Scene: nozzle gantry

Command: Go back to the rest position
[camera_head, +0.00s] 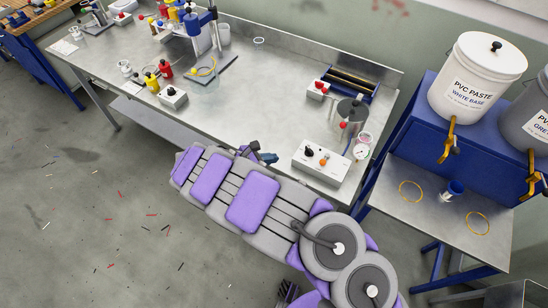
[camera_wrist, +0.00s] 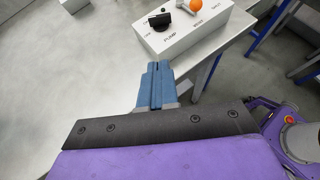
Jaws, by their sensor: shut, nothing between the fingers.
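My gripper (camera_head: 268,158) is at the front edge of the steel table (camera_head: 235,95), partly hidden behind my purple and grey arm in the head view. In the wrist view its two blue fingers (camera_wrist: 154,84) are pressed together with nothing between them. The fingers point toward the white control box (camera_wrist: 182,28), which has a black knob and an orange button and is marked "PUMP" and "MODE". The box also shows in the head view (camera_head: 321,163), to the right of the gripper. The gripper and the box are apart.
A metal pot (camera_head: 350,113) and a round gauge (camera_head: 361,151) are near the table's right end. A blue stand (camera_head: 405,140) holds a white PVC paste bucket (camera_head: 474,75) and a grey one (camera_head: 530,118). A blue clamp stand (camera_head: 199,30) is farther left. The floor (camera_head: 110,215) at left is open, with small scraps.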

